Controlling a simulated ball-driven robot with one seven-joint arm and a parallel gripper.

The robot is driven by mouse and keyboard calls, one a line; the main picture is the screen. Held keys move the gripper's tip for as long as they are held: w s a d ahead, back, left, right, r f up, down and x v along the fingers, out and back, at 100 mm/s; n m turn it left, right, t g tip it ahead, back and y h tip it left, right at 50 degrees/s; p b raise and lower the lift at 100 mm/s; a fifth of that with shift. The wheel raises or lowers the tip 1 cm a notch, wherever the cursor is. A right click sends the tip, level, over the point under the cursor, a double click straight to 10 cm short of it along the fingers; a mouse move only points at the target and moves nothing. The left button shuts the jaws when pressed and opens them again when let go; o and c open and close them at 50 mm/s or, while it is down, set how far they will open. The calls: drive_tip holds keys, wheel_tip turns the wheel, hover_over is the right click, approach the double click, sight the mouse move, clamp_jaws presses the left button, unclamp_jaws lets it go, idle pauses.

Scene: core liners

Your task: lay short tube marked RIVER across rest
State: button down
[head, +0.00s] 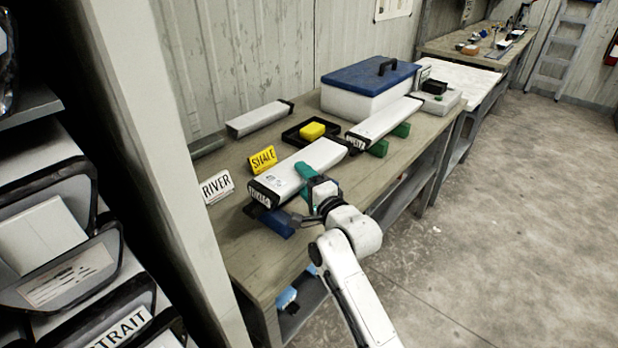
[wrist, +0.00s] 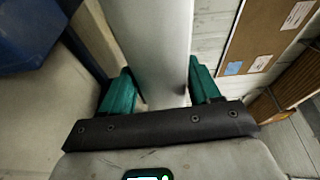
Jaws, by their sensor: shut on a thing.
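My gripper (head: 308,176) is at the near side of a white tube (head: 320,155) with black end caps, above the bench's front part. In the wrist view my gripper (wrist: 160,82) has teal fingers on both sides of the white tube (wrist: 152,35), shut on it. The lettering on the tube's near end is too small to read surely. A blue rest (head: 277,222) shows below that end; I cannot tell whether they touch. A white card marked RIVER (head: 217,187) stands at the left, and a yellow card marked SHALE (head: 263,159) stands behind the tube.
Another white tube (head: 384,124) lies on green supports (head: 379,147). A third tube (head: 259,119) lies near the wall. A black tray (head: 293,134) holds a yellow block (head: 312,130). A blue-lidded box (head: 350,102) stands behind. Bare bench (head: 245,250) shows at the near left.

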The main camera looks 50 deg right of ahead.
drive_tip(key=shift+w+f, duration=0.1)
drive_tip(key=shift+w, duration=0.15)
drive_tip(key=shift+f, duration=1.5)
drive_tip(key=shift+f, duration=0.2)
drive_tip(key=shift+c, duration=1.2)
unclamp_jaws()
drive_tip(key=shift+f, duration=0.2)
drive_tip(key=shift+r, duration=0.1)
drive_tip(key=shift+s+r, duration=0.1)
drive_tip(key=shift+s, duration=0.05)
drive_tip(key=b+v, duration=0.1)
drive_tip(key=v, duration=1)
drive_tip(key=shift+s, duration=0.35)
drive_tip(key=shift+a, duration=0.15)
